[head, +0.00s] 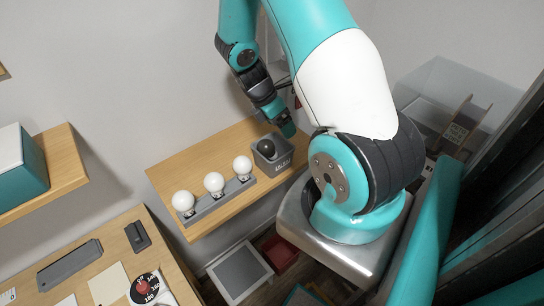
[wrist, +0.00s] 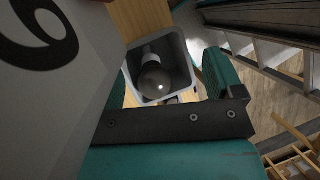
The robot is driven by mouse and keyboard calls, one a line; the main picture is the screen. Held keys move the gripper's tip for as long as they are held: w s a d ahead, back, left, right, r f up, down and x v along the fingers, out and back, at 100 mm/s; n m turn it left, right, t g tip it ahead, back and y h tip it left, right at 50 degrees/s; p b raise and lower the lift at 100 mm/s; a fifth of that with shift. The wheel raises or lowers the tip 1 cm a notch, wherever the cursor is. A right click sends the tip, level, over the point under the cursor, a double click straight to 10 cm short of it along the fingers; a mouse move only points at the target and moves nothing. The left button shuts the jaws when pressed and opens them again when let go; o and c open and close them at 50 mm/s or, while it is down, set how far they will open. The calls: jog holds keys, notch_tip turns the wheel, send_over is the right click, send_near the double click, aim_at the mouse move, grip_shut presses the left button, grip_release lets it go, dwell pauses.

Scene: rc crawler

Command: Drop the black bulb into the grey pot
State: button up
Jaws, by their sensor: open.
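The black bulb (head: 267,147) is inside the grey pot (head: 284,161) on the wooden shelf. In the wrist view the bulb (wrist: 155,78) looks dark and glossy, with its round end towards the camera, inside the square rim of the pot (wrist: 180,61). My gripper (head: 287,129) is just above the pot's back right side. In the wrist view my gripper (wrist: 168,82) has its teal fingers apart on either side of the pot, with nothing between them but the view of the pot and bulb. The bottom of the pot is hidden.
Three white bulbs (head: 214,183) stand in a grey rack (head: 222,198) left of the pot on the shelf (head: 177,174). A desk (head: 120,240) with flat items is at lower left. Bins (head: 240,273) stand on the floor below.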

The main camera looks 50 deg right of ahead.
jog(key=p+v, duration=0.3)
jog(key=v, duration=1.4)
jog(key=shift+r+p, duration=0.2)
jog(key=shift+p, duration=0.15)
jog(key=shift+a+f, duration=0.1)
jog(key=shift+a, duration=0.05)
jog(key=s+a+f+m+t+y+b, duration=0.1)
jog(key=a+f+m+t+y+b, duration=0.15)
jog(key=a+b, duration=0.5)
jog(key=s+a+f+m+t+y+b, duration=0.1)
jog(key=s+a+f+b, duration=0.3)
jog(key=a, duration=0.6)
jog(key=s+a+f+m+y+b, duration=0.1)
jog(key=s+a+m+y+b, duration=0.2)
jog(key=s+a+b, duration=0.5)
jog(key=s+a+y, duration=0.1)
jog(key=s+a, duration=0.1)
jog(key=a, duration=0.3)
jog(key=shift+a+f, duration=0.15)
jog(key=shift+f, duration=0.05)
jog(key=shift+s, duration=0.1)
